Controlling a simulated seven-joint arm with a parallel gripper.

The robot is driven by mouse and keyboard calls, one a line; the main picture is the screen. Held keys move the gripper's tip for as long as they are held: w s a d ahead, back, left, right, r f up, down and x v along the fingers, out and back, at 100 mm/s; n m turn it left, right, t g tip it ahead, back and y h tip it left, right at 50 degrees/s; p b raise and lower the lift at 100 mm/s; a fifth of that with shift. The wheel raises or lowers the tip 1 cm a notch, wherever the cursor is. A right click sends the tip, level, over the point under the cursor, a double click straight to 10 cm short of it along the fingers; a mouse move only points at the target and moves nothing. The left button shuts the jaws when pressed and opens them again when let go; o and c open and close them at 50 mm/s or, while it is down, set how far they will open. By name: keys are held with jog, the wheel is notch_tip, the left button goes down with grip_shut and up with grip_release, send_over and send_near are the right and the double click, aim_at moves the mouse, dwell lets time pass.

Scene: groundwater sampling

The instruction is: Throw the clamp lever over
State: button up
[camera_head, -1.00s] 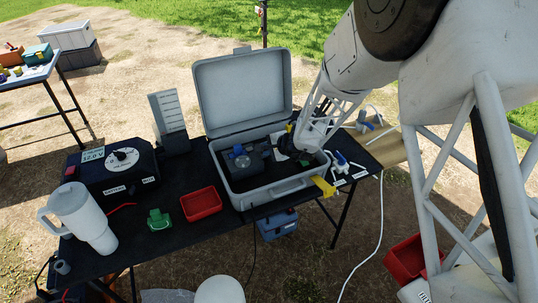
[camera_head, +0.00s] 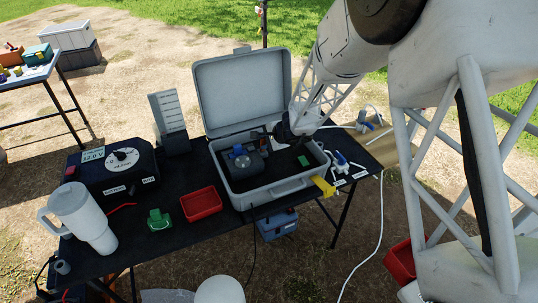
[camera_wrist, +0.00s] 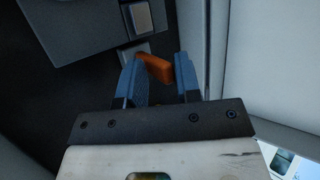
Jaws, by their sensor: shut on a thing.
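The orange clamp lever (camera_wrist: 154,68) shows between my gripper's two blue fingers (camera_wrist: 157,84) in the wrist view. My gripper is shut on it. The lever's base is partly hidden by the fingers. In the head view, my gripper (camera_head: 272,138) is inside the open grey case (camera_head: 275,192), just right of a dark pump-like unit with a blue knob (camera_head: 240,156). The lever cannot be made out in the head view. A grey block (camera_wrist: 75,28) lies to the upper left in the wrist view.
The raised case lid (camera_head: 243,92) stands behind my gripper, and a pale case wall (camera_wrist: 215,50) is close on the right in the wrist view. A red tray (camera_head: 201,204), a green clip (camera_head: 159,219) and a white mug (camera_head: 82,215) are on the black table.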

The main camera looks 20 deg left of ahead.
jog(key=shift+o, duration=0.3)
jog(key=shift+w+a+r+g+h, duration=0.2)
jog(key=shift+w+a+g+h, duration=0.1)
jog(key=shift+w+a, duration=0.2)
jog(key=shift+o, duration=0.6)
jog(key=shift+a, duration=0.1)
jog(key=o, duration=0.3)
jog(key=shift+r, duration=0.1)
jog(key=shift+v, duration=3.85)
